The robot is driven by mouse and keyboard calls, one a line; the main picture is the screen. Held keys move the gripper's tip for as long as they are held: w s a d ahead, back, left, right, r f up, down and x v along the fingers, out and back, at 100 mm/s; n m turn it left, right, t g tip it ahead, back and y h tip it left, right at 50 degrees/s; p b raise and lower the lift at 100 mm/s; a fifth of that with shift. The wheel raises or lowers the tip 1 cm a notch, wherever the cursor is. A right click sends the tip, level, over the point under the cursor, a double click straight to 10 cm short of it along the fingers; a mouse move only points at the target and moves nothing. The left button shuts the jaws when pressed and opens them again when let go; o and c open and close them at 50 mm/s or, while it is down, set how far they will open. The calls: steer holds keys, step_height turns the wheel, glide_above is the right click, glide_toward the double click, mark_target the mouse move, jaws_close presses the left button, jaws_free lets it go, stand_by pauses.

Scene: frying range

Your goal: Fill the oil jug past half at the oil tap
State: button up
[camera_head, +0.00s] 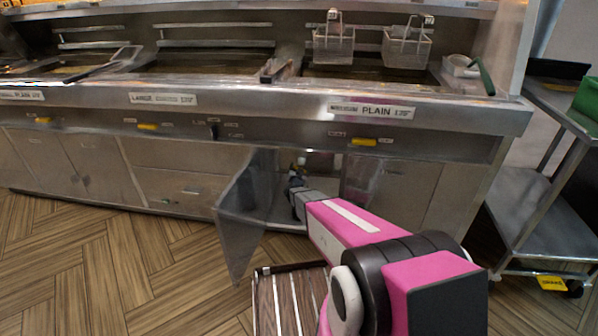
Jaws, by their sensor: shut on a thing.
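My pink and grey arm reaches forward into an open cabinet (320,165) under the fryer range. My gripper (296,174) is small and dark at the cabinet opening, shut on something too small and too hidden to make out. I cannot pick out the oil jug or the oil tap. The inside of the cabinet is pale and partly covered by my arm.
The cabinet's metal door (245,222) stands open toward me, left of my arm. Fry baskets (333,45) hang above the right fryer. A metal cart (530,200) stands at the right. The wooden floor (110,265) at the left is clear.

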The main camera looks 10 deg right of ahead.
steer(key=shift+d+n, duration=0.15)
steer(key=shift+n, duration=2.05)
steer(key=o, duration=0.8)
steer(key=shift+s, duration=0.1)
steer(key=v, duration=1)
steer(key=shift+s, duration=0.35)
steer(key=shift+r, duration=0.1)
